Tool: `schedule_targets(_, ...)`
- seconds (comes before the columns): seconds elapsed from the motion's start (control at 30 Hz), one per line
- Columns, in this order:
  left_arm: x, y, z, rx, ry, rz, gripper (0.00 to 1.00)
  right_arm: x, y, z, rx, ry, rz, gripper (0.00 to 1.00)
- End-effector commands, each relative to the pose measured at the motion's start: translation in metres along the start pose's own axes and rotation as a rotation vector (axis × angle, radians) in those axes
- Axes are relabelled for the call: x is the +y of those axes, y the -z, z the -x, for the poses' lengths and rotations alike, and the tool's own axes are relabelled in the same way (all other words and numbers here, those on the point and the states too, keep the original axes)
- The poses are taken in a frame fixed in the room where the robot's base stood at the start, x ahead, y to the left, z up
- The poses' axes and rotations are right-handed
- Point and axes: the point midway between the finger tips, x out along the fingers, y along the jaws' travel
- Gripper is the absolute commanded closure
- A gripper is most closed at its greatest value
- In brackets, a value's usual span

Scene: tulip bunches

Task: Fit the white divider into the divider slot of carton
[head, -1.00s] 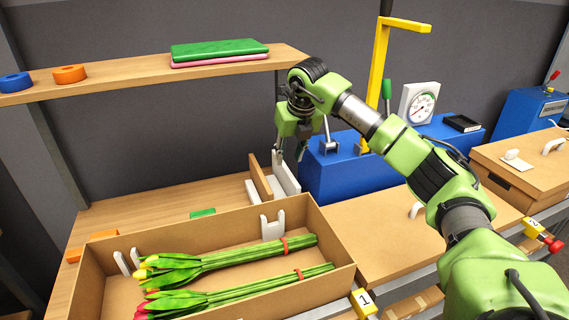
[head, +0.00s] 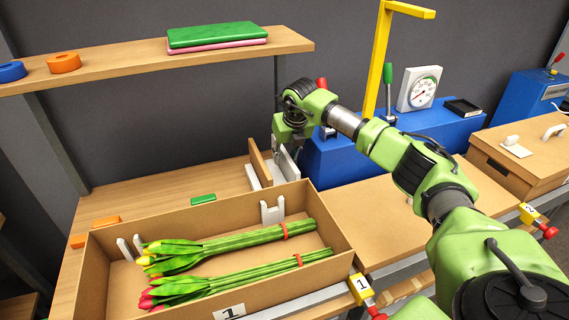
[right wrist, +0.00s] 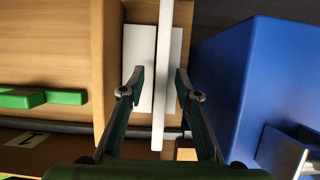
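The white divider (right wrist: 162,110) stands upright in a white holder (right wrist: 142,50) behind the carton; it also shows in the head view (head: 288,165). My right gripper (right wrist: 160,72) is open, its fingers on either side of the divider, with a visible gap at the left finger. In the head view the right gripper (head: 283,148) is low over the holder, its fingertips partly hidden. The cardboard carton (head: 216,220) is open and holds tulip bunches (head: 225,245). White slot pieces stand at its far wall (head: 272,212) and left end (head: 126,249). My left gripper is not in view.
A wooden panel (head: 260,162) stands just left of the divider. A blue bench unit (head: 335,160) stands close on the right. A shelf (head: 120,72) hangs above the back. A closed carton (head: 385,225) lies right of the open carton.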

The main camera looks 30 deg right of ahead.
Motion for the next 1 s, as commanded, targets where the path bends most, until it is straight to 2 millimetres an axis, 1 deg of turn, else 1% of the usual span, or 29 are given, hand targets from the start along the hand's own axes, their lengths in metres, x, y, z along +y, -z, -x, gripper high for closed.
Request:
schedule_targets(0.03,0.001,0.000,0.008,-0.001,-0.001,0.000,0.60,-0.001,0.002,-0.005,0.005,0.001,0.000,0.69)
schedule_targets(0.07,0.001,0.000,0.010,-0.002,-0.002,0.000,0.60,-0.002,0.004,-0.010,0.005,0.001,-0.001,0.69)
schedule_targets(0.1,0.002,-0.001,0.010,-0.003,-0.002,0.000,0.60,-0.001,0.003,-0.016,0.003,-0.001,-0.002,0.69)
schedule_targets(0.2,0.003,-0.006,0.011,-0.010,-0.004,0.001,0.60,-0.001,0.003,-0.027,0.002,0.000,-0.001,0.69)
schedule_targets(0.3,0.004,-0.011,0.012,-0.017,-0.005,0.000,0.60,-0.001,0.003,-0.032,0.001,0.000,0.000,0.69)
schedule_targets(0.47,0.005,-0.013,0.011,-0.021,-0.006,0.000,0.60,-0.001,0.003,-0.032,0.001,0.000,0.000,0.69)
schedule_targets(0.5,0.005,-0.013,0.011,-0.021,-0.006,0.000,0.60,-0.001,0.003,-0.032,0.001,0.000,0.000,0.72)
schedule_targets(0.57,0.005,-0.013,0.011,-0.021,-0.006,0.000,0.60,-0.001,0.003,-0.032,0.001,0.000,0.000,0.88)
schedule_targets(0.6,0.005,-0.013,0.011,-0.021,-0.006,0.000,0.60,-0.001,0.003,-0.032,0.001,0.000,0.000,0.98)
schedule_targets(0.63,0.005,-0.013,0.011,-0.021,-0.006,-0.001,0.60,-0.001,0.003,-0.032,0.001,0.000,0.000,1.00)
schedule_targets(1.0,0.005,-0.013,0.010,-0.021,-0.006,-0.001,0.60,-0.001,0.001,-0.029,-0.001,-0.001,-0.001,1.00)
